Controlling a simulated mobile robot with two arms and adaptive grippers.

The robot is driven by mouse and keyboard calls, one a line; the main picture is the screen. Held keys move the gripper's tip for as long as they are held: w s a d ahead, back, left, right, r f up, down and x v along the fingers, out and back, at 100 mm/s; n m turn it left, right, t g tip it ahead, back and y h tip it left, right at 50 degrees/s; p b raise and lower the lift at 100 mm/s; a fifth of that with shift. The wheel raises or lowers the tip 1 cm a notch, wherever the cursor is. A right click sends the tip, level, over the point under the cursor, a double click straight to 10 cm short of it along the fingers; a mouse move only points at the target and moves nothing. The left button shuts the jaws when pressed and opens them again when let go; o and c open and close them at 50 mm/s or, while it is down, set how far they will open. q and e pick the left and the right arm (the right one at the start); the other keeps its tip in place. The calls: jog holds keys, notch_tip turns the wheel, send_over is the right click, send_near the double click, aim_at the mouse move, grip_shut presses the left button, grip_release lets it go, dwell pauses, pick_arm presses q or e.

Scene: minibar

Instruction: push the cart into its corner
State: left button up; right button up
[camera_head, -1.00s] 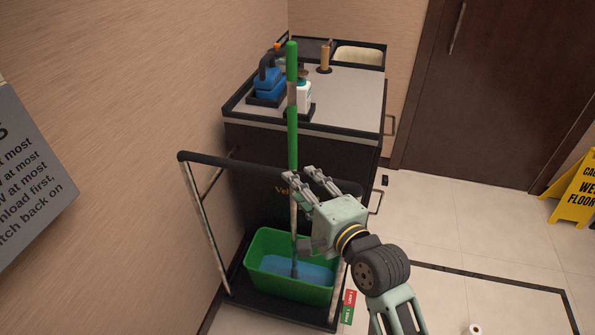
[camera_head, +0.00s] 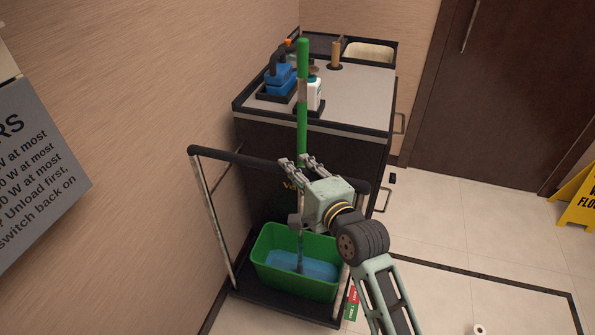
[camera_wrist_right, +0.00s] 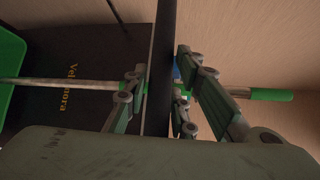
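The cleaning cart (camera_head: 315,130) stands beside the left wall, with a dark body, grey top and a low front platform. Its black push bar (camera_head: 235,158) spans the near end on metal posts. A green bucket (camera_head: 300,285) with bluish water sits on the platform, and a green-handled mop (camera_head: 302,90) stands in it. My right gripper (camera_head: 300,162) is at the push bar. In the right wrist view its fingers (camera_wrist_right: 160,85) lie on both sides of the dark bar (camera_wrist_right: 162,60), apart, with narrow gaps showing. My left gripper is out of view.
Blue and white bottles stand on the cart top. A brown door (camera_head: 490,100) is at the back right, and a yellow wet-floor sign (camera_head: 577,200) at the right edge. A dark line (camera_head: 480,272) marks the open tiled floor, with a white roll (camera_head: 479,329) near the front.

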grip_shut()
jog(key=shift+w, duration=0.1)
jog(key=shift+w+d+r, duration=0.1)
jog(key=shift+w+d, duration=0.15)
jog(key=shift+w, duration=0.05)
jog(key=w+d, duration=0.2)
jog(key=w, duration=0.5)
jog(key=o, duration=0.5)
grip_release()
jog(key=shift+d, duration=0.1)
jog(key=shift+s, duration=0.1)
